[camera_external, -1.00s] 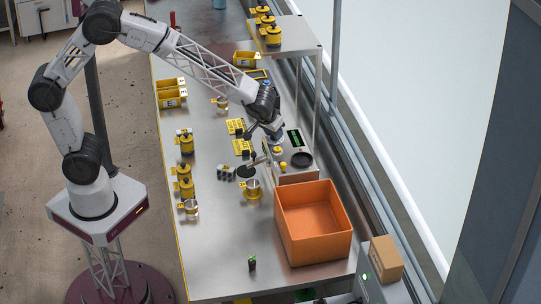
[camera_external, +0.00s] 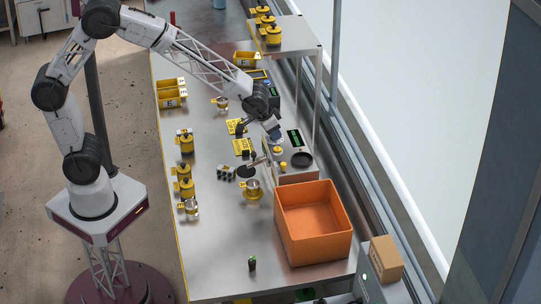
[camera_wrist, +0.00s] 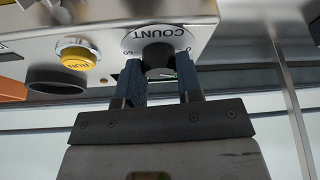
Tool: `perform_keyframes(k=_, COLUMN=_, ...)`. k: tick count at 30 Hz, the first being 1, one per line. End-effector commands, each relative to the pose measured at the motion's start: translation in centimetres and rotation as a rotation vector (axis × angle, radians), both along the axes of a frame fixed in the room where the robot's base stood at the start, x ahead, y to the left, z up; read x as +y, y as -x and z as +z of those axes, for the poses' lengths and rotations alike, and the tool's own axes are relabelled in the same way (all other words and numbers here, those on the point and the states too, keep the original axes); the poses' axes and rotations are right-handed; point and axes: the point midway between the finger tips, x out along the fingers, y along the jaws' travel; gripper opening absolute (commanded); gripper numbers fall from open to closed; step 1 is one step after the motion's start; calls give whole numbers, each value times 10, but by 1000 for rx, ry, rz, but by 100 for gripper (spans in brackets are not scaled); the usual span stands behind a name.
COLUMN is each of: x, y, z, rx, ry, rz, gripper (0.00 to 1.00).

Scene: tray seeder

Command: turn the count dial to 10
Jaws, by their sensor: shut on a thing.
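The count dial (camera_wrist: 158,54) is a dark round knob on the machine's metal front panel, under a white plate lettered COUNT, upside down in the wrist view. Small numbers show at the plate's edge, one on each side of the knob. No pointer mark is clear, so I cannot read the setting. My gripper (camera_wrist: 159,74) is shut on the dial, one blue finger on each side. In the external view my gripper (camera_external: 273,137) is at the tray seeder (camera_external: 300,177); the dial is too small to make out there.
An orange bin (camera_external: 313,222) stands in front of the seeder. The table's front left is mostly clear.

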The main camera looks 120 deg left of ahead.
Motion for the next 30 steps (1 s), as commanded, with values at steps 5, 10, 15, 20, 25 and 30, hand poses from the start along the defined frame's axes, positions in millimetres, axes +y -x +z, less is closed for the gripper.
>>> perform_keyframes(k=5, x=0, y=0, z=0, rx=1, ry=1, rz=-24, gripper=10)
perform_keyframes(k=10, x=0, y=0, z=0, rx=1, ry=1, rz=-29, gripper=10)
perform_keyframes(k=15, x=0, y=0, z=0, rx=1, ry=1, rz=-29, gripper=10)
perform_keyframes(k=20, x=0, y=0, z=0, rx=0, ry=1, rz=-28, gripper=52)
perform_keyframes(k=25, x=0, y=0, z=0, rx=0, ry=1, rz=-28, gripper=59)
perform_keyframes(k=30, x=0, y=0, z=0, rx=0, ry=0, rz=-28, gripper=59)
